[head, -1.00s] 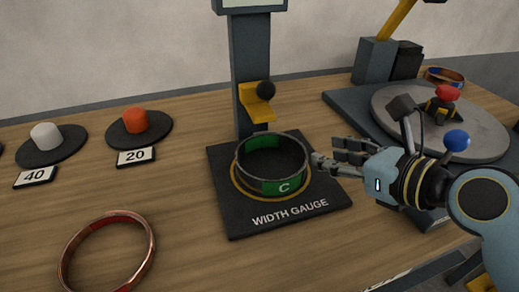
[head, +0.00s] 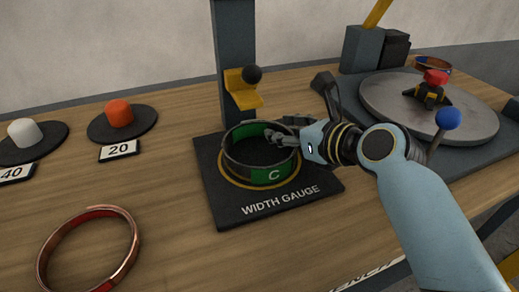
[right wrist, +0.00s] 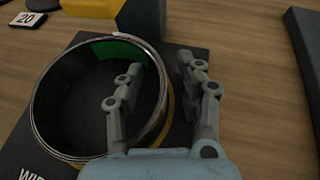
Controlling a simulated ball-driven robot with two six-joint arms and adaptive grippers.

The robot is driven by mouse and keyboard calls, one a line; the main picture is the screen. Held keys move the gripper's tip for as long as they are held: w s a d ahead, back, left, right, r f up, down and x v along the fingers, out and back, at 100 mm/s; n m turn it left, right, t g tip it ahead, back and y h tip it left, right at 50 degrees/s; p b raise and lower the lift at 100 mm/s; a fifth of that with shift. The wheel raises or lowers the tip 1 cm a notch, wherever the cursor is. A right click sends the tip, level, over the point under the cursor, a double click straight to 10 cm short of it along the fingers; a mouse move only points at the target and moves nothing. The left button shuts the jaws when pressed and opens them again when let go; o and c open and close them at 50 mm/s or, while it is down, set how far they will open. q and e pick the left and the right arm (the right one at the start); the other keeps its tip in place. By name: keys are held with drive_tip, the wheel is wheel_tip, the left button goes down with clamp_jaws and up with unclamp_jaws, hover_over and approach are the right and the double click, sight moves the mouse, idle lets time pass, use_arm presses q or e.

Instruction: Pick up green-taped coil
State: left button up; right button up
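The green-taped coil (head: 268,175) is a dark ring with green tape patches and a letter C on its front. It stands on the black width gauge base (head: 222,202), inside a yellow circle. It also shows in the right wrist view (right wrist: 115,50). My right gripper (head: 282,129) is at the coil's right wall. In the right wrist view my right gripper (right wrist: 160,66) is open, with one finger inside the ring and the other outside, a gap between them. The exact contact with the wall cannot be told. My left gripper is not in view.
The gauge column (head: 236,55) with a yellow arm (head: 243,89) and black knob rises behind the coil. A red-lined copper coil (head: 130,250) lies at front left. Orange (head: 119,113) and white (head: 25,132) weights stand on dark discs. A grey turntable (head: 465,125) is at right.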

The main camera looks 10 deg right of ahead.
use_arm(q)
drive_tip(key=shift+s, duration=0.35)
use_arm(e)
clamp_jaws()
drive_tip(key=shift+r, duration=0.1)
drive_tip(key=shift+r, duration=0.5)
wheel_tip(320, 180, up, 3)
drive_tip(key=shift+s+d+f+p, duration=0.1)
drive_tip(key=shift+p, duration=0.8)
use_arm(q)
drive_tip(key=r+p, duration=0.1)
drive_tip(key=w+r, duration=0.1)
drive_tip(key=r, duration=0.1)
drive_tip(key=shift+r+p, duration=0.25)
drive_tip(key=shift+p, duration=0.15)
use_arm(e)
drive_tip(key=s+d, duration=0.2)
drive_tip(key=s, duration=0.3)
drive_tip(key=s+d, duration=0.3)
drive_tip(key=s, duration=0.2)
drive_tip(key=s+d, duration=0.2)
drive_tip(key=s, duration=0.4)
drive_tip(key=shift+d+f, duration=0.2)
drive_tip(key=shift+d, duration=0.15)
